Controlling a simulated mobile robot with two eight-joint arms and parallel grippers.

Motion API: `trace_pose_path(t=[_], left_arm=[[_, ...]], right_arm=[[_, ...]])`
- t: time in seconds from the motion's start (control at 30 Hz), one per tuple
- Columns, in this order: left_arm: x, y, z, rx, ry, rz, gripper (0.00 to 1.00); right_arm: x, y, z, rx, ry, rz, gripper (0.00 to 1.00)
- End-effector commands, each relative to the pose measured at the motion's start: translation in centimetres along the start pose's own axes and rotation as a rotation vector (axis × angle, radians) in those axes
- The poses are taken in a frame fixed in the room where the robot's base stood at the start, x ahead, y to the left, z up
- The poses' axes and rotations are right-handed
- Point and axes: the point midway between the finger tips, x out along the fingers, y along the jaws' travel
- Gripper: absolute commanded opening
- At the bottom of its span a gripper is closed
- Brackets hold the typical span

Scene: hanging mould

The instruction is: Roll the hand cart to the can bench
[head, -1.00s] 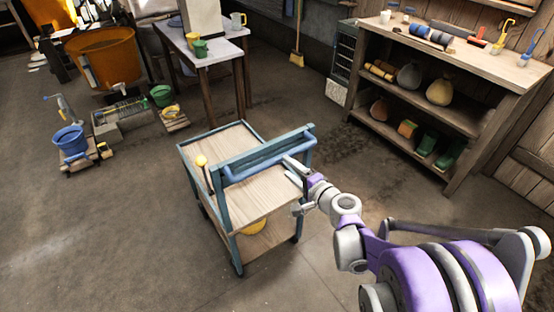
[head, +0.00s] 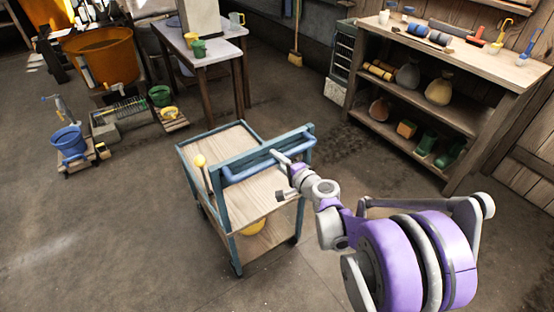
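The hand cart (head: 262,192) stands mid-floor in the head view, with a blue-green frame, wooden shelves and a blue push bar (head: 240,172) on its near upper side. My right gripper (head: 281,158) is at the right half of that bar, with a finger lying across it. The far side of the grip is hidden, so I cannot tell whether the fingers are closed. My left gripper is out of view. A pale-topped bench (head: 222,48) behind the cart carries a green can (head: 199,48), a yellow can and a pale jug; I cannot tell whether it is the can bench.
A wooden shelf unit (head: 455,121) with sacks and tools stands at the right. An orange tub (head: 101,55), a blue bucket (head: 68,142) and small pallets stand at the left. A broom leans at the back wall. Floor around the cart is clear.

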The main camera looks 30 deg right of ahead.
Motion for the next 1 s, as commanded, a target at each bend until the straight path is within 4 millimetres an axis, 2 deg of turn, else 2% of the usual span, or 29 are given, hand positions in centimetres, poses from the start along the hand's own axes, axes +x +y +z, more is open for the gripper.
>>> trace_pose_path(t=[0.03,0.1,1.0], left_arm=[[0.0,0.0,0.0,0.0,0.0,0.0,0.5],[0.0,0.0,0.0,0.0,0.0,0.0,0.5],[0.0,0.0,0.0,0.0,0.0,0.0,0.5]], right_arm=[[-0.01,0.0,0.0,0.0,0.0,0.0,0.09],[-0.01,0.0,0.0,0.0,0.0,0.0,0.0],[-0.02,0.01,0.0,0.0,0.0,0.0,0.0]])
